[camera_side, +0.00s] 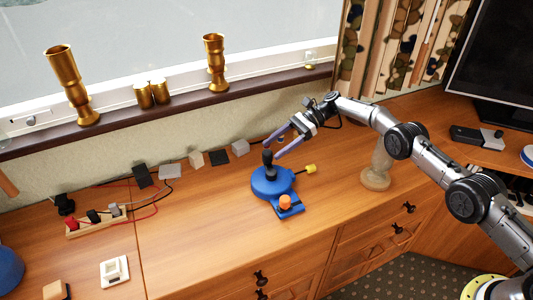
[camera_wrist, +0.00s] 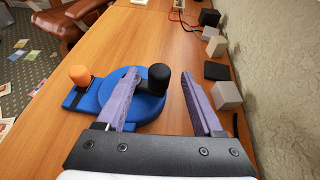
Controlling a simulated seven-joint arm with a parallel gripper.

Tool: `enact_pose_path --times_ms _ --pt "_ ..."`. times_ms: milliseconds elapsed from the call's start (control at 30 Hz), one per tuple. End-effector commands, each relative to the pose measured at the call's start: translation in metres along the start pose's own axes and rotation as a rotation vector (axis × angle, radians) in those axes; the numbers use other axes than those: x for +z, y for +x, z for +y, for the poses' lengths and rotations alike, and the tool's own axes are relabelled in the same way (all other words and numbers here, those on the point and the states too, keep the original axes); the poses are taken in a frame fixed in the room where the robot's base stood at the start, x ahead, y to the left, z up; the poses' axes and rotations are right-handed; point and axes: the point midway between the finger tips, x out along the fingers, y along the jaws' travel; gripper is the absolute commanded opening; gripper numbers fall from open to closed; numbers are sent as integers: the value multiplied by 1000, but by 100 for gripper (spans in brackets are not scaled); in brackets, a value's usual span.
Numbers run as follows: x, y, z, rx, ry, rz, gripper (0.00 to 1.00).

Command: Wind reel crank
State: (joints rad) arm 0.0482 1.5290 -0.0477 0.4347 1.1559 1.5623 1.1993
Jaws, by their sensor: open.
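The blue reel (camera_side: 270,187) sits flat on the wooden cabinet top and also shows in the wrist view (camera_wrist: 150,105). An upright black crank knob (camera_side: 268,158) stands on it; it shows in the wrist view too (camera_wrist: 158,77). An orange knob (camera_side: 285,201) stands on the reel's flat blue extension, and a yellow piece (camera_side: 310,169) sticks out from the other side. My gripper (camera_side: 273,149) is open and empty at the knob. In the wrist view the knob appears between the purple fingers (camera_wrist: 161,78), nearer the left one; contact cannot be told.
Several small blocks (camera_side: 196,159) line the wall behind the reel. A power strip with red cables (camera_side: 95,221) lies at left. A beige stand (camera_side: 376,180) is right of the reel, near my arm. Bare wood (camera_side: 195,235) lies left of the reel.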

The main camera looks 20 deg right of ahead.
Motion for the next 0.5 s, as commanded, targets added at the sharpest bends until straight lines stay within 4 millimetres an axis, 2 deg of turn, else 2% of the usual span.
enact_pose_path --times_ms 133,367,500 --pt "0 -9 0 1 0 0 69" --pt "0 -10 0 1 0 0 69" --pt "3 -11 0 1 -1 0 47"
